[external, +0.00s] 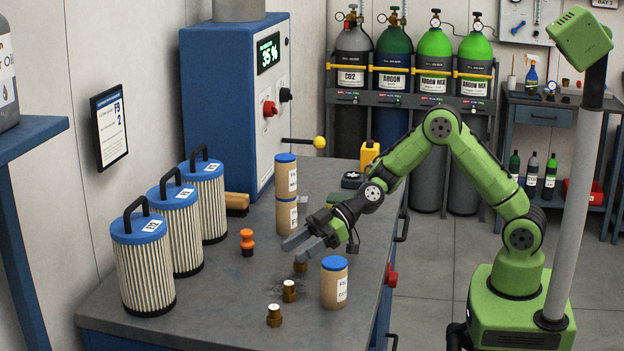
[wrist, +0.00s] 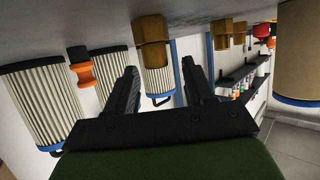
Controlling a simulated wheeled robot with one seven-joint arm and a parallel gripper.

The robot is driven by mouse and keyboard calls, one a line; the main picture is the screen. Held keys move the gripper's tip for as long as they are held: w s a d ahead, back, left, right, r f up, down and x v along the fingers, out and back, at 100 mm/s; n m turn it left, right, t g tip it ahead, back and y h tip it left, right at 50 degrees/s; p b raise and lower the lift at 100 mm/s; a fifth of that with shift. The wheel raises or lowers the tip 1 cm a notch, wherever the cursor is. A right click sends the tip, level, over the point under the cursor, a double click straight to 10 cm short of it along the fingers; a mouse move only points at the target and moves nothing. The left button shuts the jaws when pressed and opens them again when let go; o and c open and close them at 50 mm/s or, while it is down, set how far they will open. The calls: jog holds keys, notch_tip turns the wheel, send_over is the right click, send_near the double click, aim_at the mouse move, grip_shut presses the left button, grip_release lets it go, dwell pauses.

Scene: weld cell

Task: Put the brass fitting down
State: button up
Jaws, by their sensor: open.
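Three small brass fittings stand upright on the grey bench top. One brass fitting (external: 300,266) is just below my gripper's fingers, its top partly hidden by them. A second fitting (external: 289,291) and a third fitting (external: 274,316) stand nearer the front. My gripper (external: 293,249) is open and empty, reaching left low over the bench. In the wrist view, which is upside down, the nearest fitting (wrist: 152,28) touches the bench and lies in line with the gap between my open fingers (wrist: 160,68). It appears free of both fingers.
A blue-lidded cardboard canister (external: 334,285) stands close to the right of the fittings. An orange-and-black object (external: 247,242) and several pleated filters (external: 146,270) stand left. The bench (external: 215,320) is clear at the front.

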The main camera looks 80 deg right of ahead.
jog(key=r+v, duration=0.1)
jog(key=v, duration=1.1)
jog(key=s+d+r+m+g+h, duration=0.1)
jog(key=s+d+m+h, duration=0.1)
jog(key=s, duration=0.7)
jog(key=s+d+r+m+g+h, duration=0.1)
jog(key=s+m+h, duration=0.3)
jog(key=s, duration=0.5)
jog(key=s+d+r+m+g+h, duration=0.2)
jog(key=s+d+m+h, duration=0.1)
jog(key=s, duration=0.7)
jog(key=shift+d+r+h, duration=0.2)
jog(key=shift+d+h, duration=0.1)
